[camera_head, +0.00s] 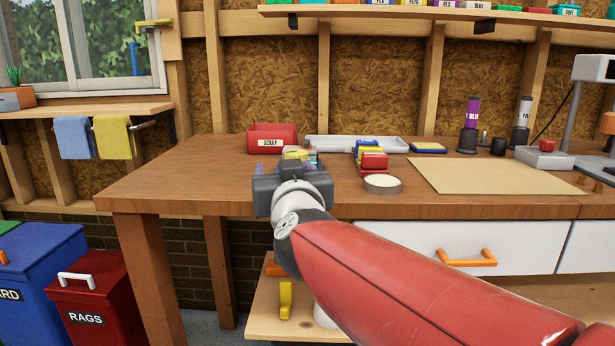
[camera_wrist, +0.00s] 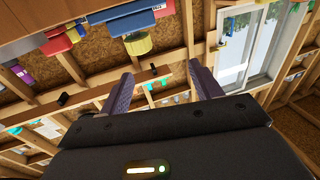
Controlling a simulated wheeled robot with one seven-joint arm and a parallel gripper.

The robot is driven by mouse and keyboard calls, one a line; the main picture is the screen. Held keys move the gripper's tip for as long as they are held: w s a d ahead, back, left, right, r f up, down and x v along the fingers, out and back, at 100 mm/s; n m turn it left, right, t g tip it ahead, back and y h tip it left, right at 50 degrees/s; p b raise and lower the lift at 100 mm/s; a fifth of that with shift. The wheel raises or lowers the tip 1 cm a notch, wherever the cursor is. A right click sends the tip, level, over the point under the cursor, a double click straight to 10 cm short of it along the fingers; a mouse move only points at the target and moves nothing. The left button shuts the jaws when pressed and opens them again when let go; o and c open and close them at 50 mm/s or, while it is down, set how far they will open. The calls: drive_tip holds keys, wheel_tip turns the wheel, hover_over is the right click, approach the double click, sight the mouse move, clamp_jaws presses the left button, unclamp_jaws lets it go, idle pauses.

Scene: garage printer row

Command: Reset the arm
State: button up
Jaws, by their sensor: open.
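My gripper (camera_head: 284,168) is at the end of my red arm, in front of the workbench (camera_head: 225,186) and near its front edge in the head view. In the wrist view my gripper (camera_wrist: 155,92) shows two dark fingers spread apart with nothing between them. The wrist view looks tilted past the bench toward the wall and window. In the head view the gripper body hides part of the bench top and most of its own fingers.
A red scrap bin (camera_head: 272,138), a grey tray (camera_head: 330,143), a round tin (camera_head: 382,184) and a tan mat (camera_head: 490,176) are on the bench. A shelf (camera_head: 430,12) runs above. Red (camera_head: 95,300) and blue (camera_head: 40,262) bins stand at left.

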drive_tip(key=s+d+f+m+g+h, duration=0.1)
drive_tip(key=s+d+f+g, duration=0.5)
drive_tip(key=s+d+f, duration=0.3)
drive_tip(key=s+d+f+m+g+h, duration=0.1)
drive_tip(key=s+d+f+g+h, duration=0.1)
drive_tip(key=s+d+f+g, duration=0.4)
drive_tip(key=s+d+f, duration=0.4)
drive_tip(key=s+f, duration=0.4)
drive_tip(key=f, duration=0.2)
drive_tip(key=shift+d+h, duration=0.2)
drive_tip(key=shift+h, duration=0.1)
drive_tip(key=shift+c, duration=0.3)
